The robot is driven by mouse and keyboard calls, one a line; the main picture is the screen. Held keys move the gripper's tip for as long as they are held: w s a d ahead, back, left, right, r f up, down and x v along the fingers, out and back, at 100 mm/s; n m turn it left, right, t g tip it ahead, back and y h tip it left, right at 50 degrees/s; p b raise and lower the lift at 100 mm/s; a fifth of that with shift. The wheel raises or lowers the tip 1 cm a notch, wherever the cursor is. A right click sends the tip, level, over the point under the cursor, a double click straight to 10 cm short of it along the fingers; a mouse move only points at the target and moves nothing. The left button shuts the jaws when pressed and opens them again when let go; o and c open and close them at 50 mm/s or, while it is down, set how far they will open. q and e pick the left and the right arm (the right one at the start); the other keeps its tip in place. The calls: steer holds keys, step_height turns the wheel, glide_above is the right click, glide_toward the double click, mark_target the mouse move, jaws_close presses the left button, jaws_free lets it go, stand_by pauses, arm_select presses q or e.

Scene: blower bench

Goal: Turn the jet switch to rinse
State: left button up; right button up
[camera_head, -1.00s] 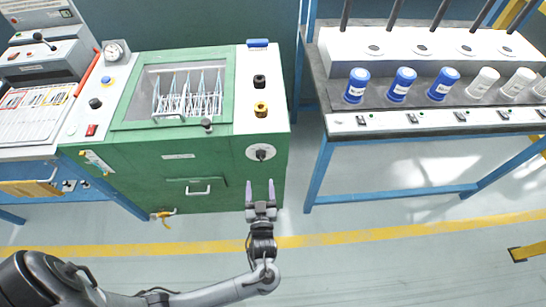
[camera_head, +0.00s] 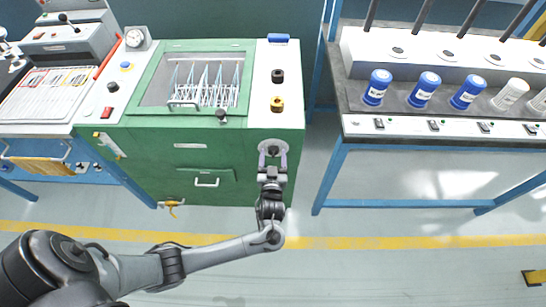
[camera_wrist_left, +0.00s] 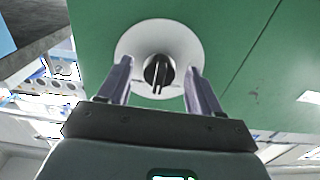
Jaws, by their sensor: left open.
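The jet switch (camera_wrist_left: 157,72) is a dark round knob with a raised grip on a white round dial plate on the green front of the machine. In the head view the dial plate (camera_head: 273,145) shows at the upper right of the front panel, partly covered by my gripper. My left gripper (camera_head: 272,157) is open, its two fingers reaching up to the dial. In the left wrist view the left gripper's fingers (camera_wrist_left: 158,82) stand on either side of the knob, with a gap on each side. I cannot read any marks on the dial. My right gripper is not in view.
The green machine (camera_head: 150,160) has a windowed lid, a drawer handle (camera_head: 207,183) and a yellow tap (camera_head: 172,206). Black and yellow knobs (camera_head: 277,104) sit on its white top strip. A bench with blue bottles (camera_head: 421,90) stands to the right. The floor in front is clear.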

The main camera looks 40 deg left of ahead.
arm_select(q)
steer(key=c, duration=1)
steer(key=shift+r+m+p, duration=0.15)
steer(key=shift+m+p, duration=0.45)
steer(key=shift+p, duration=0.3)
steer(key=shift+c, duration=0.2)
steer(key=shift+r+m+p, duration=0.1)
steer(key=shift+m+p, duration=1.1)
steer(key=m+p, duration=0.2)
steer(key=m, duration=0.1)
steer(key=shift+m+p, duration=0.9)
steer(key=shift+m, duration=0.2)
steer(key=shift+f, duration=0.2)
